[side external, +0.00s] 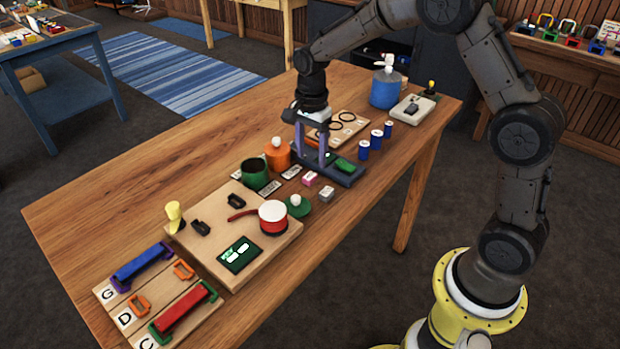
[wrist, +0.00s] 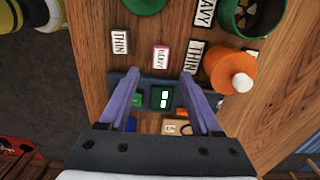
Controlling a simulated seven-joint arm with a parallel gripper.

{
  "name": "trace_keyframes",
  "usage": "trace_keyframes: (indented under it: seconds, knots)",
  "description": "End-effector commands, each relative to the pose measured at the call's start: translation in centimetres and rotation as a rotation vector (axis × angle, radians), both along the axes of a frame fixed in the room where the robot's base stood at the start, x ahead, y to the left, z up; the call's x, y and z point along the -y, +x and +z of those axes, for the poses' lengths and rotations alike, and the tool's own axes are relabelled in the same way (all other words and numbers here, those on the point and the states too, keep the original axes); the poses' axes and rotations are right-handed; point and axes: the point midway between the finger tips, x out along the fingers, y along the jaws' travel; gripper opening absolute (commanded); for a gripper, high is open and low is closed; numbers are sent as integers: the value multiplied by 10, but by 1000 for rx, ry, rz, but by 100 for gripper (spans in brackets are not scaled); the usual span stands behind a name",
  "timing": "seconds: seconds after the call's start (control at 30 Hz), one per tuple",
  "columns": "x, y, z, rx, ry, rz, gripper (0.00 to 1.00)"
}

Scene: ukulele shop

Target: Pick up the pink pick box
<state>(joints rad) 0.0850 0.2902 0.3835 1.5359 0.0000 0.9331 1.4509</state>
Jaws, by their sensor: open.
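The pink pick box (side external: 310,178) is a small box with a white label, lying on the wooden table beside a dark blue tray. My gripper (side external: 312,155) is open, with purple fingers pointing down over the dark tray. In the wrist view nothing is between the tips of my gripper (wrist: 160,75); the pink box is apart from them.
A grey box (side external: 326,193) labelled "THIN" sits close to the pink box. White label cards (side external: 291,171), an orange jar (side external: 277,155), a green cup (side external: 254,173) and a green lid (side external: 298,206) stand around it. The dark tray (side external: 345,178) holds green items.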

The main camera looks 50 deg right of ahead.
Motion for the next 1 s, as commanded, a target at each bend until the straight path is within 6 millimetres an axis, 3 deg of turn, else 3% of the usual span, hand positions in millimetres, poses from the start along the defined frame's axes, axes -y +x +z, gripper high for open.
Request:
trace_keyframes:
  seconds: [0.17, 0.5, 0.8, 0.83, 1.0]
  knots:
    - [-1, 0, -11, 0, 0, 1, 65]
    - [-5, 0, -54, -3, 0, 1, 65]
    - [-5, 0, -59, 1, 0, 0, 65]
    - [-5, 0, -59, 1, 0, 0, 63]
    - [-5, 0, -59, 1, 0, 0, 33]
